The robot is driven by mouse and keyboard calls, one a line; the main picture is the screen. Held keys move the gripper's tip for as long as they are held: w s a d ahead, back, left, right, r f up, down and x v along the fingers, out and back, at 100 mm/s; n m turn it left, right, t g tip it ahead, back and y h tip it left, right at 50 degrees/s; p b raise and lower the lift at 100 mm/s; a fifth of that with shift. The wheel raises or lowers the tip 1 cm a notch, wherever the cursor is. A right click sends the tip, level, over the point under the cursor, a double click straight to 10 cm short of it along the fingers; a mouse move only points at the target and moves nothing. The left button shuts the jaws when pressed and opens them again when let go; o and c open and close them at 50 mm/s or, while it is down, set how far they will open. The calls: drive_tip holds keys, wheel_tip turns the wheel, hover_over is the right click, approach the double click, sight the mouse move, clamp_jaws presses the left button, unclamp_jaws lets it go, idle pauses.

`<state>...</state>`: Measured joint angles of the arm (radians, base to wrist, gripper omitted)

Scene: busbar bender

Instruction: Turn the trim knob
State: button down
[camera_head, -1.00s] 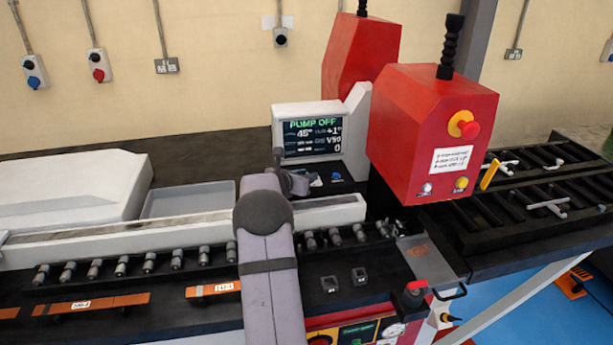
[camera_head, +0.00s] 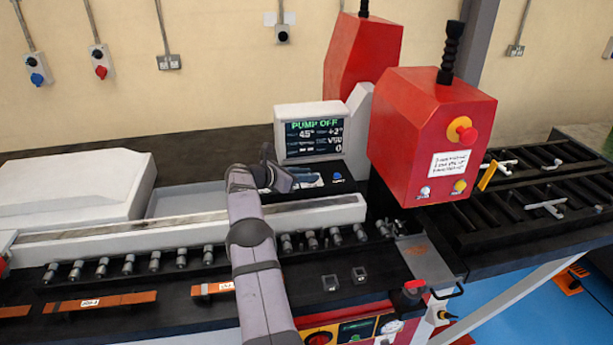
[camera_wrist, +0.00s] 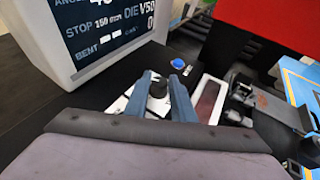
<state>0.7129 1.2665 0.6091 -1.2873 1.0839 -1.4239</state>
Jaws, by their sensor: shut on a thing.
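The trim knob (camera_wrist: 158,89) is a dark round knob on a light plate below the display, seen in the wrist view. My gripper (camera_wrist: 158,92) has its two blue-grey fingers on either side of the knob, shut on it. In the head view my gripper (camera_head: 277,178) is at the control panel just below the display; my own arm and fingers hide the knob there. The display (camera_head: 313,138) reads PUMP OFF, 45° and what looks like +2°.
A blue button (camera_head: 337,176) sits right of my gripper; it also shows in the wrist view (camera_wrist: 179,64). The red press housing (camera_head: 425,135) stands close on the right. A white rail (camera_head: 320,215) and a row of rollers lie in front.

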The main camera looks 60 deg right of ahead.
drive_tip(key=shift+r, duration=0.1)
idle(0.4)
drive_tip(key=c, duration=1.5)
unclamp_jaws()
drive_tip(key=shift+w+a, duration=0.1)
drive_tip(key=shift+a, duration=0.05)
drive_tip(key=b+v, duration=0.3)
drive_tip(key=v, duration=0.2)
drive_tip(key=shift+w+a, duration=0.2)
drive_tip(key=shift+a, duration=0.1)
drive_tip(key=shift+w+a+r+b, duration=0.15)
drive_tip(key=shift+a+r+b, duration=0.25)
drive_tip(key=shift+a, duration=0.2)
